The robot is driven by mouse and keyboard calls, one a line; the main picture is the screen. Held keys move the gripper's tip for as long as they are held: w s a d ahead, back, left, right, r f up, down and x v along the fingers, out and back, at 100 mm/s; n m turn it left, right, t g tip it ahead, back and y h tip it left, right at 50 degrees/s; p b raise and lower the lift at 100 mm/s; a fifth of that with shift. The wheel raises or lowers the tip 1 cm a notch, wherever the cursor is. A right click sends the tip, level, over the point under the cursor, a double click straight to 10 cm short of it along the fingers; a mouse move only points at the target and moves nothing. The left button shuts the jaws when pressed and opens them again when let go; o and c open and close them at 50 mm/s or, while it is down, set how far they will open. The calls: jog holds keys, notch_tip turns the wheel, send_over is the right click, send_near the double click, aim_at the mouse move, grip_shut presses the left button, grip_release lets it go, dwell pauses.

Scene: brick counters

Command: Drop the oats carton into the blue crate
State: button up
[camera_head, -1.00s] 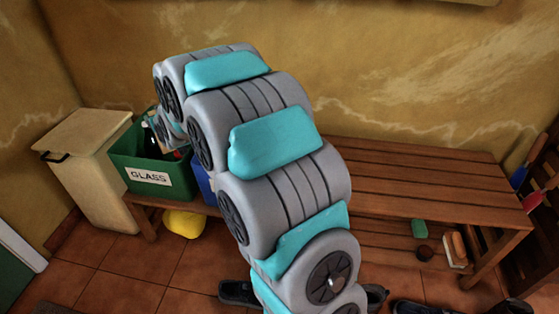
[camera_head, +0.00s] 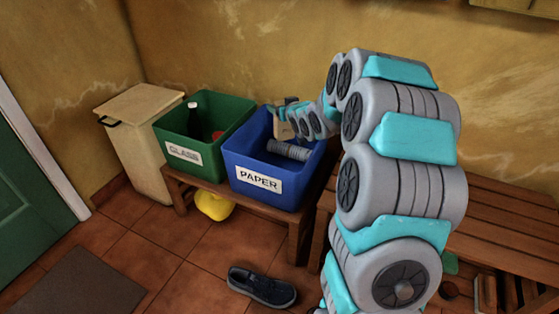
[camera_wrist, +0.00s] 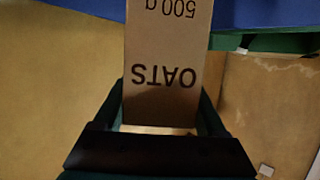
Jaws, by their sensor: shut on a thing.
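The oats carton is a tan box printed "OATS" and "500 g"; it fills the upper middle of the wrist view (camera_wrist: 165,45) and shows small in the head view (camera_head: 283,130). My gripper (camera_wrist: 163,108) is shut on the carton, one finger on each side. In the head view my gripper (camera_head: 283,113) is at the far side of the blue crate (camera_head: 286,196), over its back part. The crate is labelled "PAPER" and holds a grey ribbed bundle (camera_head: 290,150). My arm hides the crate's right back part. Blue also shows at the top of the wrist view (camera_wrist: 265,14).
A cream bin (camera_head: 140,150) stands further left. A wooden bench (camera_head: 490,215) lies to the right. A dark shoe (camera_head: 262,287) is on the floor.

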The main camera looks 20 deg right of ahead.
notch_tip(320, 180, down, 4)
jog(key=shift+f+b, duration=0.1)
jog(key=shift+b, duration=0.8)
jog(key=o, duration=1.3)
jog(key=shift+c, duration=0.2)
jog(key=shift+s, duration=0.1)
jog(key=v, duration=0.7)
jog(key=shift+s, duration=0.3)
